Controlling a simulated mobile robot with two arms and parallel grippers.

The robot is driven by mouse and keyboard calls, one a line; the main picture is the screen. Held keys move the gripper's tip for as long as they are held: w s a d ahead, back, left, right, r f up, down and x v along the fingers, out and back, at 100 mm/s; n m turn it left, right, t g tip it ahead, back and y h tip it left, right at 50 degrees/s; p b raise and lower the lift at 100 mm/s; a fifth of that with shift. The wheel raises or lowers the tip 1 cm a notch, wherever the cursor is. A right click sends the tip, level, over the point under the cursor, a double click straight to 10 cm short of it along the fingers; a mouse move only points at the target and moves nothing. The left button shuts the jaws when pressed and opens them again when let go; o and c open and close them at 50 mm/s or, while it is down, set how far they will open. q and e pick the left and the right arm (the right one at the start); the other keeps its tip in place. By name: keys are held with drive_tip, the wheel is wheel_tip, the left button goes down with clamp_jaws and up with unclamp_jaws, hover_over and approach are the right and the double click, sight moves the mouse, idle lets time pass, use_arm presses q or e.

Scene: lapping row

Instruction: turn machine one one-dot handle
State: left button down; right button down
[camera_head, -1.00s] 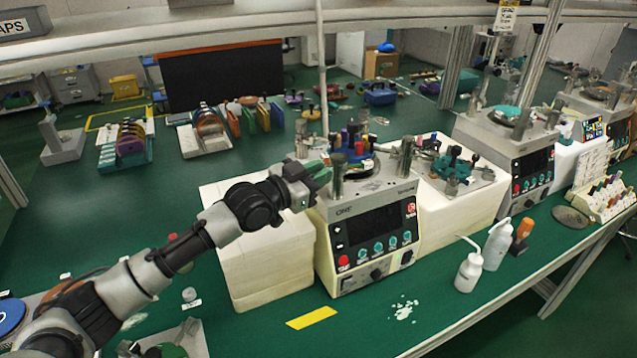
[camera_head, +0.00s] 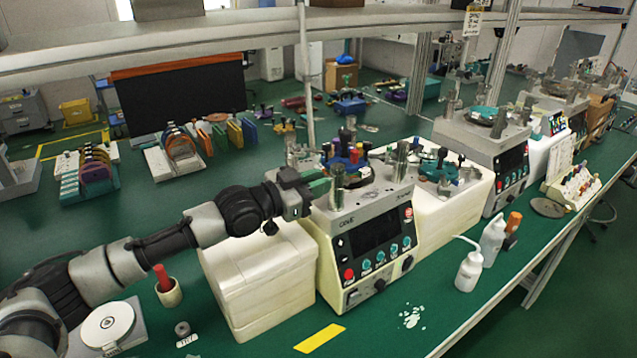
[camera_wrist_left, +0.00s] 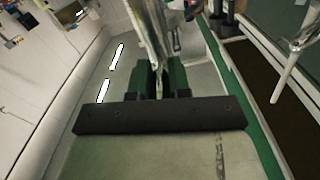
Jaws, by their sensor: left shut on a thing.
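Machine one (camera_head: 325,230) is the near grey lapping machine with a dark screen, several teal knobs and a red button. A shiny metal handle (camera_head: 338,178) stands upright at the left of its top. My left gripper (camera_head: 319,187) reaches in from the left, with its green fingers at this handle. In the left wrist view, the fingers (camera_wrist_left: 160,80) are shut on the lower part of the metal handle (camera_wrist_left: 148,30). The fingers partly hide the grip, and I cannot make out a dot mark. My right gripper is not in view.
A pale block (camera_head: 260,280) stands left of the machine, under my left arm. Colored parts and other metal posts (camera_head: 400,160) crowd the machine's top. A second machine (camera_head: 485,145) stands to the right. White bottles (camera_head: 468,272) stand at the front right. A thin pole (camera_head: 307,80) rises behind.

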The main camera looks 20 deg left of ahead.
use_arm(q)
drive_tip(key=c, duration=1.1)
unclamp_jaws()
drive_tip(key=shift+s+a+f, duration=0.1)
drive_tip(key=shift+s+a, duration=0.3)
drive_tip(key=shift+b+v, duration=1.4)
drive_tip(key=shift+v, duration=3.45)
